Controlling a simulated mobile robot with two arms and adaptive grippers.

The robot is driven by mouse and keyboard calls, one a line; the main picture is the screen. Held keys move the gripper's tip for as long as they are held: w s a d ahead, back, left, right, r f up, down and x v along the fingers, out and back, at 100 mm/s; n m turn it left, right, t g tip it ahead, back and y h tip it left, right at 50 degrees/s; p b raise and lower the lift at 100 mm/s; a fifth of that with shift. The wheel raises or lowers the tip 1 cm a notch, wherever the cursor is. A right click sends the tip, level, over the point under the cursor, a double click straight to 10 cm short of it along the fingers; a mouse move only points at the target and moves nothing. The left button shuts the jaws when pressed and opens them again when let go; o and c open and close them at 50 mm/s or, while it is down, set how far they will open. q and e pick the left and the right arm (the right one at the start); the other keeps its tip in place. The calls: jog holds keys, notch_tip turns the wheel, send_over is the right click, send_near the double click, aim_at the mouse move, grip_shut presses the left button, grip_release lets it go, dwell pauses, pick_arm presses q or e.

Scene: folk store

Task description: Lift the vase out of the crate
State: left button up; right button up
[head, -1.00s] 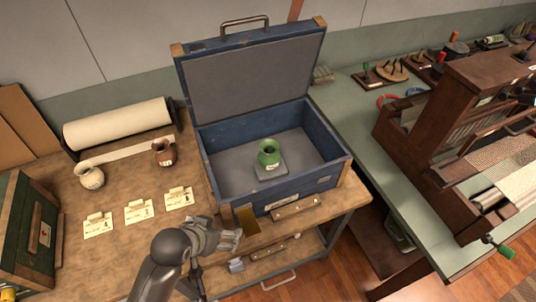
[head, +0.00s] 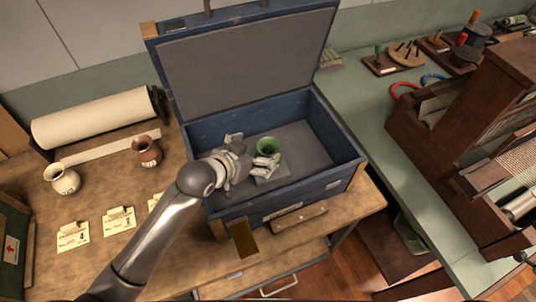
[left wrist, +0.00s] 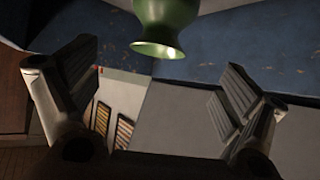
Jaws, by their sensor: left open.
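In the left wrist view the vase (left wrist: 165,18) is at the top middle, ahead of the gap between the spread fingers of the left gripper (left wrist: 157,65). I cannot tell whether a finger touches it. My right gripper is not in view.
The raised crate lid (head: 245,65) stands behind. A cream vase (head: 61,178), a brown vase (head: 146,150), a paper roll (head: 95,117) and numbered cards (head: 118,220) lie to the left on the worktable. A loom (head: 470,120) stands at the right.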

aim_at(268, 156)
pick_arm(q)
jog(key=f, duration=0.6)
jog(key=shift+d+p, duration=0.2)
jog(key=shift+p, duration=0.15)
jog(key=shift+w+d+f, duration=0.1)
jog(key=shift+w+f, duration=0.2)
jog(key=shift+w+d+f, duration=0.25)
jog(key=shift+w+d, duration=0.05)
jog(key=shift+w, duration=0.05)
jog(key=x, duration=0.4)
jog(key=shift+w+f+p, duration=0.1)
jog(key=shift+w+p, duration=0.05)
jog(key=shift+p, duration=0.15)
jog(key=shift+w+d+f, duration=0.2)
jog(key=shift+d, duration=0.05)
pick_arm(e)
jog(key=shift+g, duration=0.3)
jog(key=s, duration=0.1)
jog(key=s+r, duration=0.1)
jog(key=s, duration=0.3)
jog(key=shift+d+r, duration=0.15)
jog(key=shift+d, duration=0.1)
pick_arm(q)
jog(key=shift+c, duration=0.2)
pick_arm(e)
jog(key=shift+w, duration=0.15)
pick_arm(q)
jog(key=c, duration=1.2)
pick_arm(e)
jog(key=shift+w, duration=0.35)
